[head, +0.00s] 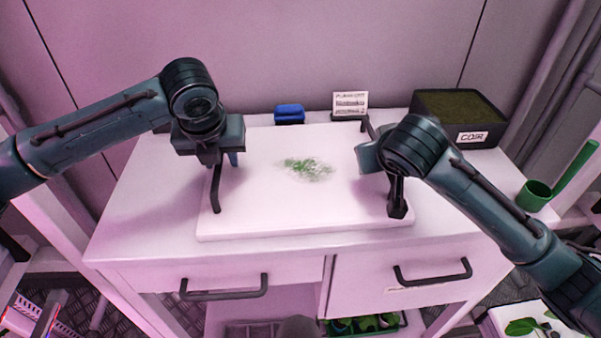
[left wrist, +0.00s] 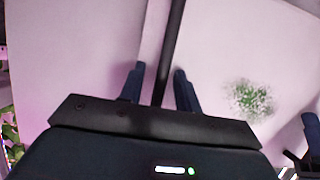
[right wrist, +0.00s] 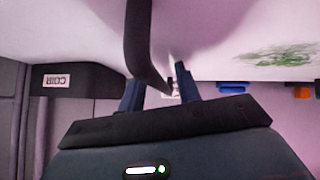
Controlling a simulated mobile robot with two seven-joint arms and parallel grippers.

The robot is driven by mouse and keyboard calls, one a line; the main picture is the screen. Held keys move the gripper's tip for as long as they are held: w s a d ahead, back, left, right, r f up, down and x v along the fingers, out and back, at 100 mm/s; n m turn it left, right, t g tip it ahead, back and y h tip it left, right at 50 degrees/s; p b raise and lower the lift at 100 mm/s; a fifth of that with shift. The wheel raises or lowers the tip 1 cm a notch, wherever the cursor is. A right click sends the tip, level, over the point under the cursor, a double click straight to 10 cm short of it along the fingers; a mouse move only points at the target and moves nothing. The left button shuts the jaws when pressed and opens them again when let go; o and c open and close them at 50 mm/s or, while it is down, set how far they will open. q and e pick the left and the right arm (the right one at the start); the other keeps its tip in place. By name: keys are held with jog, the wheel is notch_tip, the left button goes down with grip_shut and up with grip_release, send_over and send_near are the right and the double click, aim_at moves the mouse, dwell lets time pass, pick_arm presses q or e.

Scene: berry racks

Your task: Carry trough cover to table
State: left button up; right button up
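The trough cover (head: 260,205) is a white slab with a dark bar handle at each side and a green leafy print in its middle. It appears to lie flat on the white table (head: 130,215). My left gripper (head: 222,158) is at the left handle (head: 215,192); the left wrist view shows the bar (left wrist: 168,50) between two parted fingers. My right gripper (right wrist: 160,90) is at the right handle (right wrist: 138,40), which runs between its spread fingers. In the head view my right wrist hides those fingertips.
A blue item (head: 289,114) and a small sign (head: 350,100) stand behind the cover. A black tub labelled COIR (head: 474,136) is at the back right. A green cup (head: 534,195) stands at the right edge. The table's front left is clear.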

pick_arm(q)
jog(key=v, duration=1.2)
pick_arm(e)
jog(key=d+v, duration=0.1)
jog(key=v, duration=1.1)
jog(key=shift+a, duration=0.5)
jog(key=shift+s, duration=0.1)
